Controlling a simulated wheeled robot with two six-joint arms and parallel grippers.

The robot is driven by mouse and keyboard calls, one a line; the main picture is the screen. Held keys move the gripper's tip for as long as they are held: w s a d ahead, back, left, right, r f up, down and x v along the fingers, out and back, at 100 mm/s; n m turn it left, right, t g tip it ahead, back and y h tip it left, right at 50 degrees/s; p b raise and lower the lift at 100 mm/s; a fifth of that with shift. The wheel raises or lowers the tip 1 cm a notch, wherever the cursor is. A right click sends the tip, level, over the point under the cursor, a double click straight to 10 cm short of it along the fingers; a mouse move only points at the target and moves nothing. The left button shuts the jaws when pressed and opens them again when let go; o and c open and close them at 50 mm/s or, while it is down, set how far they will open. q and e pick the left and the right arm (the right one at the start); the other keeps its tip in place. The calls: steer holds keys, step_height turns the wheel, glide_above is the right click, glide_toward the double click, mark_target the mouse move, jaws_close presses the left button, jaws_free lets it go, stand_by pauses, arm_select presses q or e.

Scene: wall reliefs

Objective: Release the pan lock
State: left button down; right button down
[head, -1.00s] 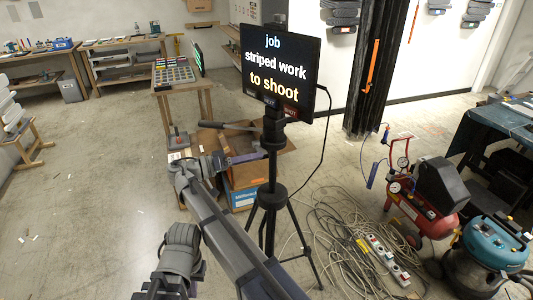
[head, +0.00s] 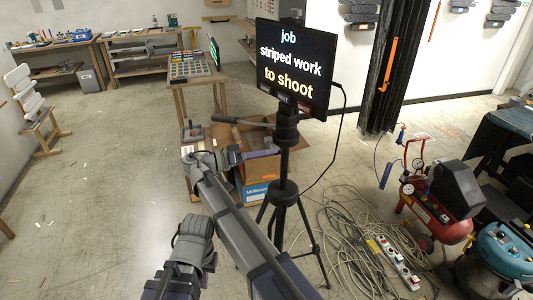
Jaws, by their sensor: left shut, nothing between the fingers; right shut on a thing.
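A black tripod (head: 283,190) stands in the middle of the head view. It carries a dark monitor (head: 296,68) reading "job striped work to shoot". A grey pan handle (head: 242,121) sticks out left from the tripod head (head: 286,122). My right gripper (head: 264,153) reaches from the left to the column just below that head, shut on a small part there. The pan lock itself is not clearly visible; the jaws and column hide it. My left gripper (head: 163,286) is low at the bottom edge, away from the tripod, shut and empty, its tips hard to make out.
An open cardboard box (head: 312,155) and a blue box (head: 256,193) sit behind the tripod. Loose cables (head: 350,235) and a power strip (head: 393,262) lie on the floor to the right, by a red compressor (head: 437,216). The floor at left is mostly clear.

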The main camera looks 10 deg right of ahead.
steer(key=shift+r+n+p, duration=0.35)
steer(key=shift+r+n, duration=0.05)
steer(key=shift+n, duration=0.1)
steer(key=shift+r+n, duration=0.3)
steer(key=shift+n, duration=0.6)
steer(key=c, duration=0.7)
jaws_free()
steer(key=shift+a, duration=0.1)
steer(key=shift+c, duration=0.2)
